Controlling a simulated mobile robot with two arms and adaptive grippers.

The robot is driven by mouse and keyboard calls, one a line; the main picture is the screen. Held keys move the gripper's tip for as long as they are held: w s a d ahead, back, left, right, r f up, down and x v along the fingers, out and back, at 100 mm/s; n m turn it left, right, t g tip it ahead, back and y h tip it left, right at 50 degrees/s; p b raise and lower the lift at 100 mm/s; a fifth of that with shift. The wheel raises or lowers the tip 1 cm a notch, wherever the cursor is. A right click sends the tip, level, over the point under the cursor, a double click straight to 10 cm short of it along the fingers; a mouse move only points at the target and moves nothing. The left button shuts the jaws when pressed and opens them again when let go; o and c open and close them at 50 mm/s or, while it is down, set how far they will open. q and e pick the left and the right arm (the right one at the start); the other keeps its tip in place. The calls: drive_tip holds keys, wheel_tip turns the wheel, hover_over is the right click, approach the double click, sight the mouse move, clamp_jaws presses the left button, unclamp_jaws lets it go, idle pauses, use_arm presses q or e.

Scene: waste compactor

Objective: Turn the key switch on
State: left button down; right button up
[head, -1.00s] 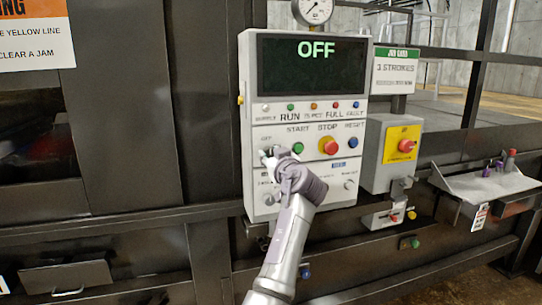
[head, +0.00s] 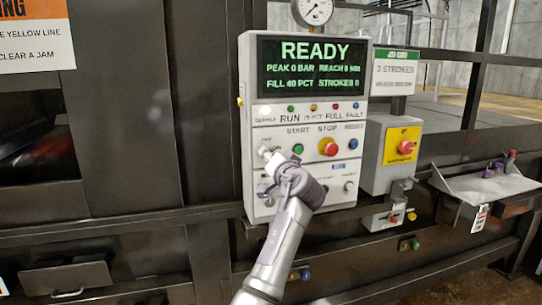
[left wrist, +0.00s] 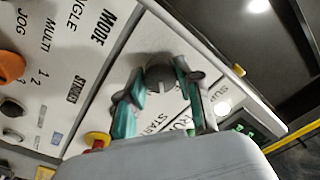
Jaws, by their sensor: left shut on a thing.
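The key switch (head: 268,153) is at the left of the button row on the white control panel (head: 261,90), beside the green start button (head: 298,149). My left gripper (head: 275,162) reaches it from below and is shut on the key. In the left wrist view, the dark round key switch (left wrist: 162,84) sits between the two teal-padded fingers of my left gripper (left wrist: 160,100). The fingers partly hide the panel lettering. The panel screen (head: 312,66) reads READY in green, with PEAK, REACH, FILL and STROKES lines. My right gripper is not in view.
The stop button (head: 328,146) and blue reset button (head: 352,144) are on the same row. A grey box with a red knob (head: 406,147) is right of the panel. A shelf (head: 477,184) with small items juts out at far right. A gauge (head: 312,11) is above.

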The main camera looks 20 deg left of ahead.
use_arm(q)
drive_tip(key=shift+r+m+p, duration=0.1)
drive_tip(key=shift+m+p, duration=0.25)
drive_tip(key=shift+m, duration=1.05)
drive_tip(key=c, duration=1.1)
unclamp_jaws()
drive_tip(key=shift+c, duration=0.2)
drive_tip(key=o, duration=0.4)
drive_tip(key=v, duration=1.2)
